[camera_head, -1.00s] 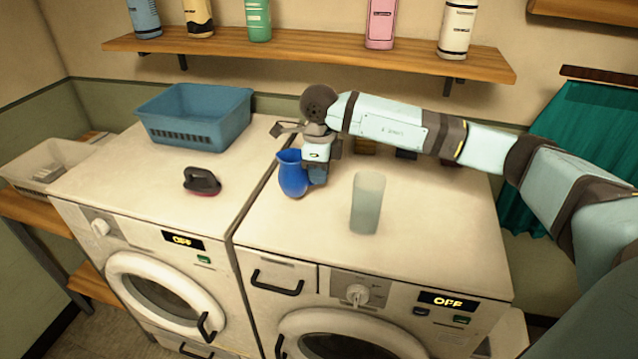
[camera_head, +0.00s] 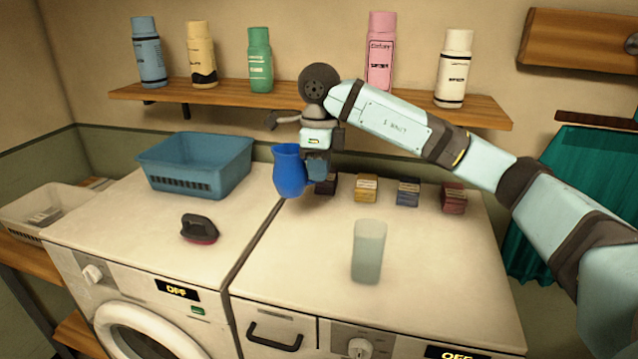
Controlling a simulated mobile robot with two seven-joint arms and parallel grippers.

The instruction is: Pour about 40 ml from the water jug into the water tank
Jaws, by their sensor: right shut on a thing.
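The blue water jug (camera_head: 289,172) is in my right gripper (camera_head: 318,165), which is shut on it from its right side. The jug is roughly upright and appears held above the right machine's top, towards the back left. The likely water tank, a pale translucent cylinder (camera_head: 368,252), stands upright on the right machine, in front of the jug and to its right. The jug and the cylinder are apart. I cannot make out the water level in either. My left gripper is not in view.
Several small boxes (camera_head: 366,188) stand at the back of the right machine (camera_head: 440,270). A blue basket (camera_head: 195,165) and a dark brush (camera_head: 199,229) are on the left machine. Bottles stand on the shelf (camera_head: 290,98) above. The top around the cylinder is clear.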

